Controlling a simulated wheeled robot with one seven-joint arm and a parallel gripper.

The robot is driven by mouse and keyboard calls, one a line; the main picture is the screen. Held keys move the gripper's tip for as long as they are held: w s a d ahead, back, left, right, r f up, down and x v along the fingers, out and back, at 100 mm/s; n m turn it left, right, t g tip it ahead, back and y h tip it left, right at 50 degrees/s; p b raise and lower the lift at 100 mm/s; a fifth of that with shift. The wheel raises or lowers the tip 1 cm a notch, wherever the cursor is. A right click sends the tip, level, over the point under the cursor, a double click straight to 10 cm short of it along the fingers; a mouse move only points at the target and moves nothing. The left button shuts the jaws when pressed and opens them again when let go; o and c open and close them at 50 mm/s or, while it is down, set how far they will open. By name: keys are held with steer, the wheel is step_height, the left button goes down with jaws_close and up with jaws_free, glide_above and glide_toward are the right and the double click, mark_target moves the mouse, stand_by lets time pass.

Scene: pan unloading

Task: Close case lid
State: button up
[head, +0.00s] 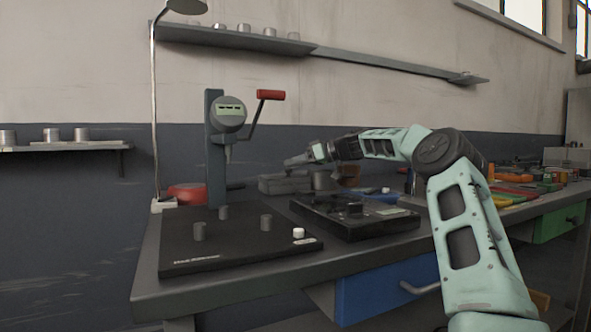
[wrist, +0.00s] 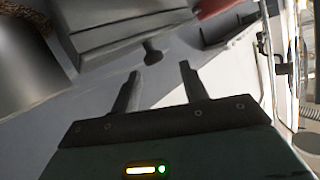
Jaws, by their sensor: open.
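A low grey case-like box (head: 283,185) lies at the back of the workbench, below and behind my gripper. I cannot tell whether its lid is up or down. My gripper (head: 290,162) points left above the bench, its fingers small in the head view. In the wrist view my gripper (wrist: 160,80) has its two fingers apart with nothing between them. A grey ribbed body (wrist: 125,22), perhaps the case, lies beyond the fingertips. A small dark knob or latch (wrist: 153,52) shows just ahead of the gap, apart from the fingers.
A flat black unit (head: 355,222) sits mid-bench. A black base plate (head: 235,250) with several small cylinders is at the front left. A press with a red handle (head: 270,95) and a lamp pole (head: 155,110) stand left. Tools crowd the right (head: 520,190).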

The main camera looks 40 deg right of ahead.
step_height(320, 180, up, 7)
steer(key=p, duration=0.2)
steer(key=shift+a+r, duration=0.2)
steer(key=shift+a, duration=0.05)
